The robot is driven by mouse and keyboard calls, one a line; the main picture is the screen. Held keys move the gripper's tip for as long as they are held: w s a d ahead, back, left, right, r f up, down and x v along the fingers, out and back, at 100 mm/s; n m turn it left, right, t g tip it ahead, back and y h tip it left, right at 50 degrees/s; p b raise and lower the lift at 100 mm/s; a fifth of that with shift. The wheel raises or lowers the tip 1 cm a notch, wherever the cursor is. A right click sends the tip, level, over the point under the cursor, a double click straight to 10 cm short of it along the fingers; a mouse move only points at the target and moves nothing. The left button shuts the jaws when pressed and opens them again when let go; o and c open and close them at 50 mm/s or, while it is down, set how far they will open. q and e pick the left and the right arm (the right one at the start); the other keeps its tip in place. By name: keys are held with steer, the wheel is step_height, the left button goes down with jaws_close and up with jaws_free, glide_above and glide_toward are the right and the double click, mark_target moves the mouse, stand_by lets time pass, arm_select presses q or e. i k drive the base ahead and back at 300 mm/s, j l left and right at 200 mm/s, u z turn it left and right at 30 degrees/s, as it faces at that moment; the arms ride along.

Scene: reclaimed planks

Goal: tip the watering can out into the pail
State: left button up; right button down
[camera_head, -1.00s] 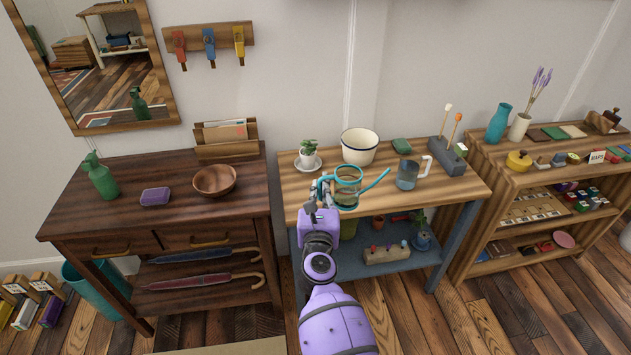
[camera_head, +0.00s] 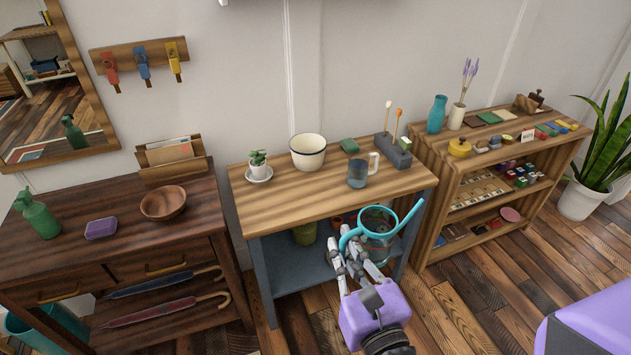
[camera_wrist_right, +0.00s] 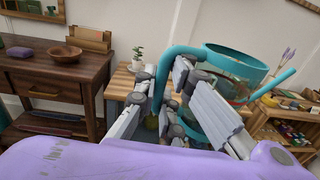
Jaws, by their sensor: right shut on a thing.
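The watering can (camera_head: 377,232) has a clear body with teal rim, handle and spout. My right gripper (camera_head: 352,257) is shut on its teal handle and holds it in the air at the bench's front edge. The can looks about upright, its spout pointing right and up. The wrist view shows the can (camera_wrist_right: 236,58) and its handle between the fingers (camera_wrist_right: 172,100). What it holds cannot be told. The pail (camera_head: 308,152), cream with a dark rim, stands upright on the bench, behind and left of the can, apart from it. My left gripper is out of view.
The wooden bench (camera_head: 290,197) also bears a potted plant (camera_head: 259,167), a grey mug (camera_head: 359,175), a green block (camera_head: 349,146) and a dark holder (camera_head: 393,151). A dark side table (camera_head: 120,226) stands left and a shelf (camera_head: 480,145) right. The bench's front centre is clear.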

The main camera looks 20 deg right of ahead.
mark_target(308, 149)
steer(key=i+u, duration=0.3)
steer(key=i, duration=1.25)
